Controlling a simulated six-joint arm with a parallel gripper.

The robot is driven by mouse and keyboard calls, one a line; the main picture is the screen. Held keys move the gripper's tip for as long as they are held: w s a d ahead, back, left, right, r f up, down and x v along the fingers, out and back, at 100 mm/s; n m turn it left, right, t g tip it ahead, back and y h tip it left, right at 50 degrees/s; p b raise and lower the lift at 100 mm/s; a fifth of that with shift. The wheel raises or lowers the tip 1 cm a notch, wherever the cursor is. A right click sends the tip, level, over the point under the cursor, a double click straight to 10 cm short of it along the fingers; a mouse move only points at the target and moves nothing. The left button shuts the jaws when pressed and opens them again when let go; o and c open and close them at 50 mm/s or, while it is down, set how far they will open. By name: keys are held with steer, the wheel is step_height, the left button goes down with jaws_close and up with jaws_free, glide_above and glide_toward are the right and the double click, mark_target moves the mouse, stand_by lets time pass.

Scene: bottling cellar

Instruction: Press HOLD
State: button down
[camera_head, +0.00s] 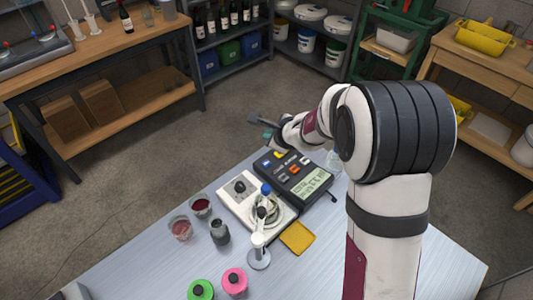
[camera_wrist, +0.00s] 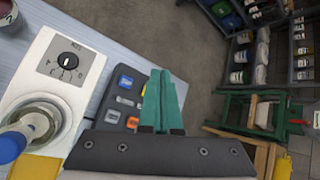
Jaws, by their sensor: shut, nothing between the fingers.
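A dark keypad device (camera_head: 302,191) with a grey display lies on the table, with coloured buttons; it shows partly in the wrist view (camera_wrist: 106,101). The labels are too small to read, so I cannot tell which button is HOLD. My gripper (camera_head: 266,128) is beyond the far edge of the device in the head view. In the wrist view its teal fingers (camera_wrist: 162,76) are shut and empty, and cover the device's right part. Contact with a button cannot be seen.
Left of the device stands a white stirrer unit (camera_head: 232,200) with a knob, a glass vessel and a blue-topped part. Two cups of red liquid (camera_head: 200,205) (camera_head: 181,229), a dark jar (camera_head: 220,233), green (camera_head: 200,290) and pink (camera_head: 234,281) lids and a yellow cloth (camera_head: 297,237) are nearby.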

glide_above(269, 168)
steer(key=shift+f, duration=4.35)
steer(key=shift+f, duration=0.15)
steer(key=shift+f, duration=0.25)
steer(key=shift+f, duration=0.45)
steer(key=shift+r, duration=0.85)
steer(key=shift+r, duration=2.55)
